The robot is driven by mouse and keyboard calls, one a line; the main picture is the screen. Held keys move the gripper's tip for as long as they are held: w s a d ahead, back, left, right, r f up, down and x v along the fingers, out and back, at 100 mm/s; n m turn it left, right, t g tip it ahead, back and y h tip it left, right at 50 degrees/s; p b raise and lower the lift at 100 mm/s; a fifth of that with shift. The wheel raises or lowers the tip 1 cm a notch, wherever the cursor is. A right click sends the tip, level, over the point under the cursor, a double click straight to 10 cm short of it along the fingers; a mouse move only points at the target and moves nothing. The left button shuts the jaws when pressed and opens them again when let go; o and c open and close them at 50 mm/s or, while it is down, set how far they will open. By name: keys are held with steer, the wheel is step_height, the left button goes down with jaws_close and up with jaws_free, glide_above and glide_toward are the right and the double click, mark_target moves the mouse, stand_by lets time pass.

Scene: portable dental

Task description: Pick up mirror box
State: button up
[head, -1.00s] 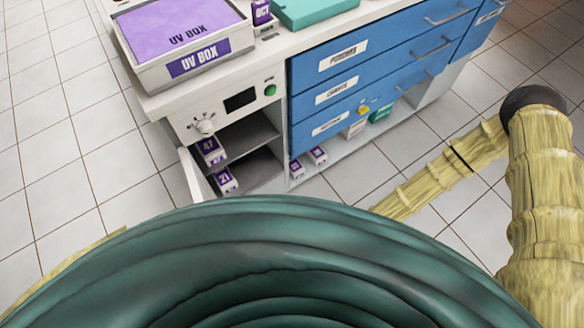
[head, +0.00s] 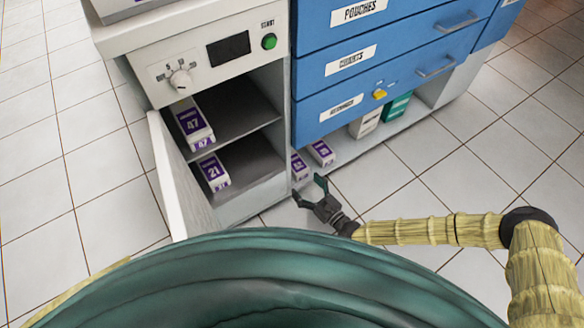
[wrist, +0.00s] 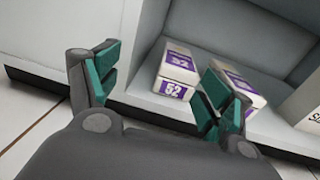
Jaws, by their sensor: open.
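Several small white boxes with purple labels are in view, and their small print is too blurred to tell which is the mirror box. Under the blue drawers stand a left box (head: 299,167) and a right box (head: 321,153). The wrist view shows one marked 52 (wrist: 174,75) and another (wrist: 240,86) beside it, partly hidden by a finger. My gripper (head: 309,189) is open and empty, in front of the low shelf and just short of these boxes. Its teal-padded fingers also show in the wrist view (wrist: 160,84). Boxes marked 47 (head: 193,122) and 21 (head: 213,172) stand in the open cabinet.
An open white door (head: 178,180) hangs left of the cabinet. A divider wall (head: 287,140) separates the cabinet from the low shelf. A white carton (head: 365,122) and a green one (head: 396,107) stand farther right. The tiled floor (head: 450,160) at right is clear.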

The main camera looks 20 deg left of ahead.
mark_target(296, 163)
steer(key=shift+w+d+f+m+t+h, duration=0.25)
steer(key=shift+w+d+f+t, duration=0.2)
steer(key=shift+w, duration=0.15)
steer(key=shift+w+d+f+m+t+h, duration=0.15)
steer(key=shift+w+d+f+m+t, duration=0.1)
steer(key=shift+w+d+f+t, duration=0.25)
steer(key=shift+w+a+r+b, duration=0.15)
steer(key=shift+w+b, duration=0.2)
steer(key=b+x, duration=0.2)
steer(key=x, duration=0.2)
steer(key=shift+w+a, duration=0.2)
steer(key=shift+a, duration=0.15)
steer(key=shift+s+a+b+x, duration=0.15)
steer(key=shift+b+x, duration=0.65)
steer(key=shift+x, duration=0.45)
steer(key=shift+s+a+b+x, duration=0.1)
steer(key=shift+b+x, duration=0.65)
steer(key=shift+x, duration=0.5)
steer(key=shift+w+a+r, duration=0.15)
steer(key=shift+r, duration=0.05)
steer(key=shift+c, duration=0.4)
steer(key=c, duration=1.2)
